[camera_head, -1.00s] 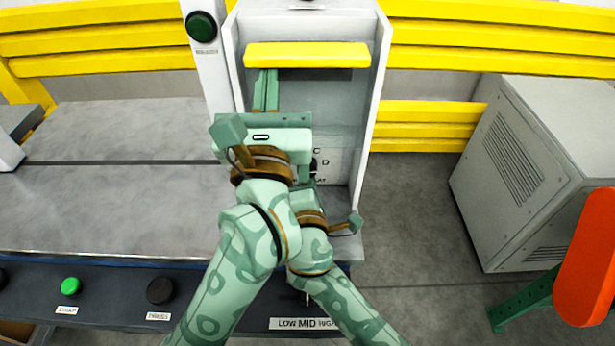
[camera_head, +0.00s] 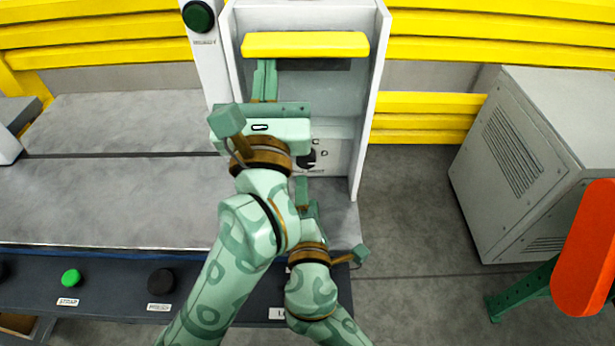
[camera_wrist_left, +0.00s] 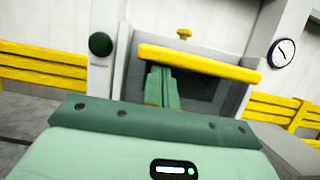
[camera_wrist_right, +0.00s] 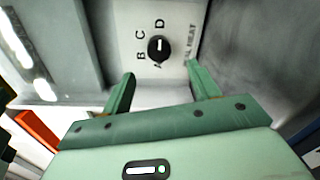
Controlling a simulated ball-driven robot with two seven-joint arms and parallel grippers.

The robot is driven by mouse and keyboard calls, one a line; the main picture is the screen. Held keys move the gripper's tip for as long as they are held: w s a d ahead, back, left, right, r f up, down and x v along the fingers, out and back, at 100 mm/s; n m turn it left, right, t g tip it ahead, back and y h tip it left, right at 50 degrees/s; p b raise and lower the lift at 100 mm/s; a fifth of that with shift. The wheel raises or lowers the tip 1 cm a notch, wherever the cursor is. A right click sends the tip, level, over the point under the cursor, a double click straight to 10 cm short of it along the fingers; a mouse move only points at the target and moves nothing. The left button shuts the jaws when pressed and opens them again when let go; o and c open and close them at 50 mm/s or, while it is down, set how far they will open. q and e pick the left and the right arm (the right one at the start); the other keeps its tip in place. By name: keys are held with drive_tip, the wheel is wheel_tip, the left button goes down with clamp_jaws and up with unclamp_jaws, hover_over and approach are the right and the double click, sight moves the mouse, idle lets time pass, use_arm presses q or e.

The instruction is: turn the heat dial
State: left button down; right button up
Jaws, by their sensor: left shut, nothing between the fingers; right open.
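The heat dial (camera_head: 308,158) is a round black knob on a pale panel inside the white-framed machine. In the right wrist view the dial (camera_wrist_right: 159,48) has letters around it, and its white mark appears turned toward D. My right gripper (camera_head: 305,188) is open, below the dial in the head view. In the right wrist view its fingers (camera_wrist_right: 160,82) are apart, with the dial beyond and between them, not touched. My left gripper (camera_head: 265,72) is shut and empty below the yellow bar (camera_head: 305,45). The left wrist view shows its fingers (camera_wrist_left: 158,82) too.
A dark green button (camera_head: 198,16) is on the post to the left. A front panel carries a green button (camera_head: 71,278) and a black button (camera_head: 161,282). A grey vented cabinet (camera_head: 525,150) and an orange-red part (camera_head: 588,250) are at right. The floor between is clear.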

drive_tip(key=shift+s+r, duration=0.1)
drive_tip(key=shift+s, duration=1.85)
